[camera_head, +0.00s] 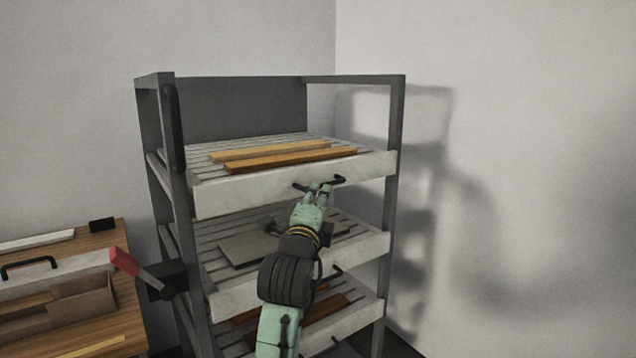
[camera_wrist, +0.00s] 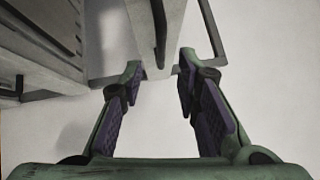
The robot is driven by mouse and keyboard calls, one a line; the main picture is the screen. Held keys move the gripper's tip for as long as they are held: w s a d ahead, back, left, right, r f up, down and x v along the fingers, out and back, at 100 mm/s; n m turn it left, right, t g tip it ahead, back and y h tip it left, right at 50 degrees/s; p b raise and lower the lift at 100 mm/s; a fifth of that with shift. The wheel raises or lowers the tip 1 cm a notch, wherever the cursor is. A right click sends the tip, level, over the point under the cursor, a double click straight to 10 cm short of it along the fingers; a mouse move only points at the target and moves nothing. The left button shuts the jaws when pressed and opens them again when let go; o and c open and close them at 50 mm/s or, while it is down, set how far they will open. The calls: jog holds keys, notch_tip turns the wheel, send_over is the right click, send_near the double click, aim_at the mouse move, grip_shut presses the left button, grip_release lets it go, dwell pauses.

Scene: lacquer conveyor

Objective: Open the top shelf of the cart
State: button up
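The grey metal cart (camera_head: 396,130) stands in the corner. Its top shelf (camera_head: 235,192) is a pale slatted tray with a black bar handle (camera_head: 338,181) on its front. My gripper (camera_head: 319,187) is at this handle and covers part of it. In the wrist view, my gripper (camera_wrist: 158,80) is open, with its two padded fingers apart. The dark handle (camera_wrist: 159,25) shows just beyond and between the fingertips, in front of the pale shelf front (camera_wrist: 142,40). I cannot tell whether a finger touches the handle.
Two wooden boards (camera_head: 290,159) lie on the top shelf. Lower shelves (camera_head: 240,290) hold more boards, and my arm crosses in front of them. At left, a wooden table (camera_head: 120,290) carries a pale toolbox (camera_head: 60,275). A wall is close on the right.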

jog(key=p+x, duration=0.2)
jog(key=x, duration=0.5)
jog(key=shift+w+r, duration=0.1)
jog(key=shift+w, duration=0.3)
grip_shut()
dwell(0.4)
